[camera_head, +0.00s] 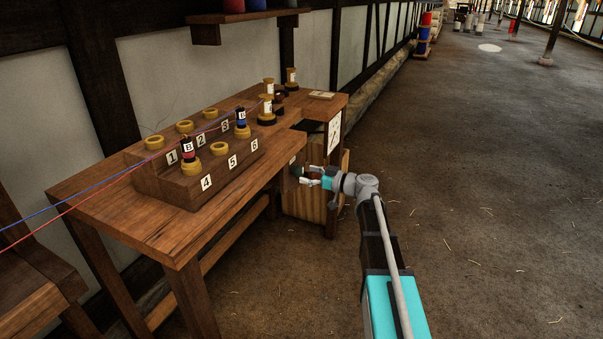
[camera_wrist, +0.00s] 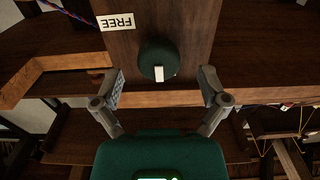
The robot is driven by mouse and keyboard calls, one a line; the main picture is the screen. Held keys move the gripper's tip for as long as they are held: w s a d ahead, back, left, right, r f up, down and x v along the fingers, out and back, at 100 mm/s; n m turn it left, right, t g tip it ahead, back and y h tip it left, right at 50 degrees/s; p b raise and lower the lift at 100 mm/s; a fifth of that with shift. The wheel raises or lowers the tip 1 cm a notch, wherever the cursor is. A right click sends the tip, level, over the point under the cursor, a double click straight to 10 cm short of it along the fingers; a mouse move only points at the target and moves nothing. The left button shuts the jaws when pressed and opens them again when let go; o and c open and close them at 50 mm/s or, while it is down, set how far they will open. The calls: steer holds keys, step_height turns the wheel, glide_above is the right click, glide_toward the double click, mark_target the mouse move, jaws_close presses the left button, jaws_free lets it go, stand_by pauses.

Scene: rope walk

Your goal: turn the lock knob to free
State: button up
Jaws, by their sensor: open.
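The lock knob (camera_wrist: 156,52) is a round dark green knob on a brown wooden panel in the wrist view. A white mark (camera_wrist: 158,73) sits on its lower edge, pointing down the picture and not at the upside-down FREE label (camera_wrist: 117,21) at upper left. My gripper (camera_wrist: 160,84) is open, with one finger on each side below the knob and no contact visible. In the head view my gripper (camera_head: 309,177) is at the right end of the workbench, by the knob (camera_head: 298,171), which is small and partly hidden there.
The wooden bench (camera_head: 110,215) carries a stepped block (camera_head: 160,186) with numbered yellow rings and bobbins. Red and blue strands run left from the bobbins. The floor (camera_head: 470,200) to the right is clear.

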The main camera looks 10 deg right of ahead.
steer(key=shift+x, duration=1.35)
steer(key=shift+c, duration=0.2)
steer(key=c, duration=1.1)
steer(key=shift+d, duration=0.15)
